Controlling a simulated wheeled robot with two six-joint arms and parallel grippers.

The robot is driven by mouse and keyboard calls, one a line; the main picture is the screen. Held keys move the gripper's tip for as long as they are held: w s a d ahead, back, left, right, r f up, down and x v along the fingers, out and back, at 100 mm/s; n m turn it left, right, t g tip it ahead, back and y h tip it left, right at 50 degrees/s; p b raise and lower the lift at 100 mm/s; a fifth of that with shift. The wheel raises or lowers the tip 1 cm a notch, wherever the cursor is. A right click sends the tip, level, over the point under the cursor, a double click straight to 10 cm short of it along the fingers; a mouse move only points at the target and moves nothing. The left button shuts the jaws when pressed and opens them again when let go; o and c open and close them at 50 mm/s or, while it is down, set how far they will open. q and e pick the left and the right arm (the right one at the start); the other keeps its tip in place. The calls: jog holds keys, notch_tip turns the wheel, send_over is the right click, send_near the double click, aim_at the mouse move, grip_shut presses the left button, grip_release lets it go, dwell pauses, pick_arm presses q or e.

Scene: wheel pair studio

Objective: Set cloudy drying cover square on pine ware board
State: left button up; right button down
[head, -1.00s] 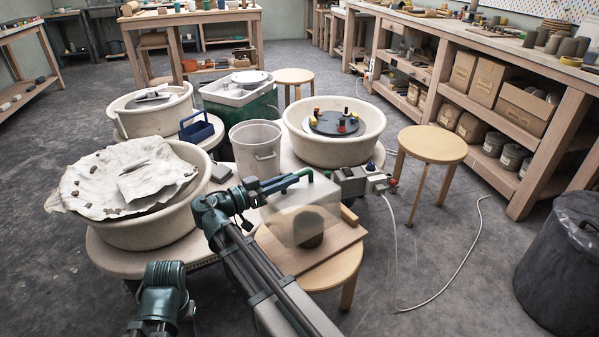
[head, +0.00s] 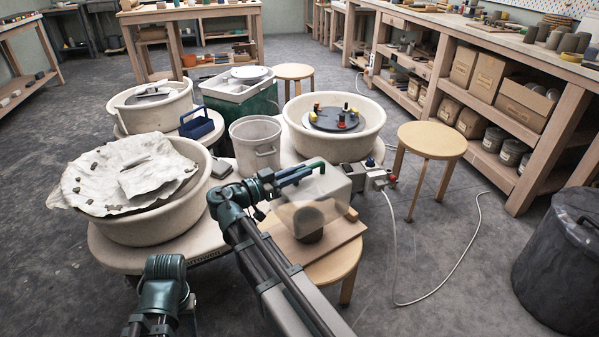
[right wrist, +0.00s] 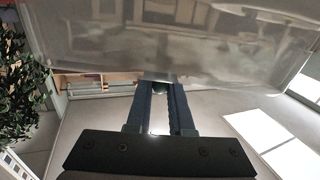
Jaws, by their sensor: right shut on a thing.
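The cloudy drying cover (head: 330,187) is a see-through grey box. My right gripper (head: 306,171) is shut on its top, and the cover hangs from it over the pine ware board (head: 338,239). A dark round pot (head: 309,229) stands on the board, partly seen through the cover. The cover looks shifted toward the board's far side; I cannot tell whether its lower edge clears the board. In the right wrist view, the blue fingers (right wrist: 160,106) close together at the cloudy cover wall (right wrist: 215,55). My left gripper is out of view; only part of that arm shows.
The board lies on a round wooden stool (head: 345,265). A power box (head: 353,175) with a white cable is close behind the cover. A grey bucket (head: 256,145) and wheel basins (head: 367,135) stand beyond. An empty stool (head: 432,140) stands to the right.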

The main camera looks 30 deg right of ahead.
notch_tip(320, 180, down, 11)
jog(key=b, duration=1)
jog(key=shift+r, duration=0.2)
jog(key=c, duration=0.7)
grip_release()
jog(key=shift+a, duration=0.15)
